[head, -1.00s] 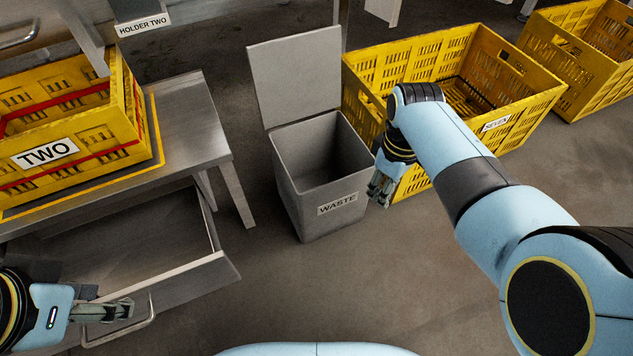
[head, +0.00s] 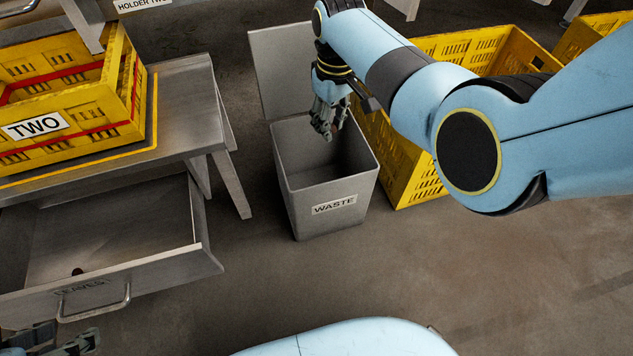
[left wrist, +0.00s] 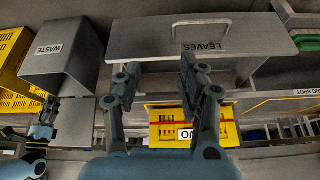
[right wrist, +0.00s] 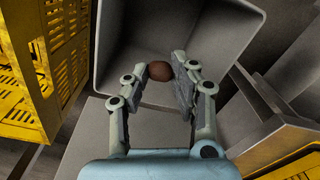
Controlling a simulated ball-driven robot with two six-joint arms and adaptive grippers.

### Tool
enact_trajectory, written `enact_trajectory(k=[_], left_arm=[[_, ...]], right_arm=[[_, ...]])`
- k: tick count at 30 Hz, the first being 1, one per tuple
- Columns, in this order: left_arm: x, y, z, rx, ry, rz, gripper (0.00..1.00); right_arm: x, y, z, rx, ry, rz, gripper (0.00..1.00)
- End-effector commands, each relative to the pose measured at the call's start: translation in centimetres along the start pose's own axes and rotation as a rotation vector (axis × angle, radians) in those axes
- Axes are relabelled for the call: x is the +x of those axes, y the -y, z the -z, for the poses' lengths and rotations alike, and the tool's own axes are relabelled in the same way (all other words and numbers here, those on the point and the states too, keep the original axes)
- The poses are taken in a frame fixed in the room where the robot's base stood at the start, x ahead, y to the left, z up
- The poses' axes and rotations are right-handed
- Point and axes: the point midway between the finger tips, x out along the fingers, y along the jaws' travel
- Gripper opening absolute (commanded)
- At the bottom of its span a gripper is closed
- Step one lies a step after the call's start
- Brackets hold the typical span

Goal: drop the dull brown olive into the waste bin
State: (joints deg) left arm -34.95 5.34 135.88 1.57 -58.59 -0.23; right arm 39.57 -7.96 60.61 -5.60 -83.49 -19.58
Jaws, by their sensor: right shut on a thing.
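The dull brown olive (right wrist: 160,71) is held between the fingertips of my right gripper (right wrist: 161,78) in the right wrist view. In the head view my right gripper (head: 328,125) hangs above the open mouth of the grey waste bin (head: 320,222), towards its back; the olive cannot be made out there. The bin's lid (head: 285,75) stands raised behind it. The right wrist view looks into the bin (right wrist: 130,40) beyond the olive. My left gripper (head: 70,345) is at the bottom left of the head view; its fingers (left wrist: 160,80) are apart and empty in the left wrist view.
An open drawer labelled LEAVES (head: 130,283) juts out below the metal table (head: 185,110); a small dark spot shows inside it. Yellow crate TWO (head: 90,110) sits on the table. Another yellow crate (head: 405,165) stands right of the bin. The front floor is clear.

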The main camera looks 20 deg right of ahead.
Motion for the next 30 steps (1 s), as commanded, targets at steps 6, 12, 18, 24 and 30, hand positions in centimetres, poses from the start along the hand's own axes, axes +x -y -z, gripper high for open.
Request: enact_trajectory(k=[6,12,18,24,30], left_arm=[[3.2,-0.1,-0.7,0.0,-0.162,0.009,0.4],[4.5,-0.2,-1.1,0.005,-0.291,0.014,0.4],[4.8,-0.3,-1.2,0.008,-0.362,0.016,0.4],[4.8,-0.3,-1.2,0.009,-0.379,0.017,0.4],[4.8,-0.3,-1.1,0.009,-0.379,0.017,0.4]], right_arm=[[2.6,0.0,-0.2,-0.001,0.004,0.002,0.13],[3.8,-0.1,-0.1,-0.001,0.003,0.002,0.13],[4.2,-0.1,-0.1,-0.002,0.002,0.001,0.13],[4.2,-0.1,0.0,-0.002,0.0,0.0,0.13],[4.2,-0.1,0.0,-0.002,0.0,0.0,0.32]])
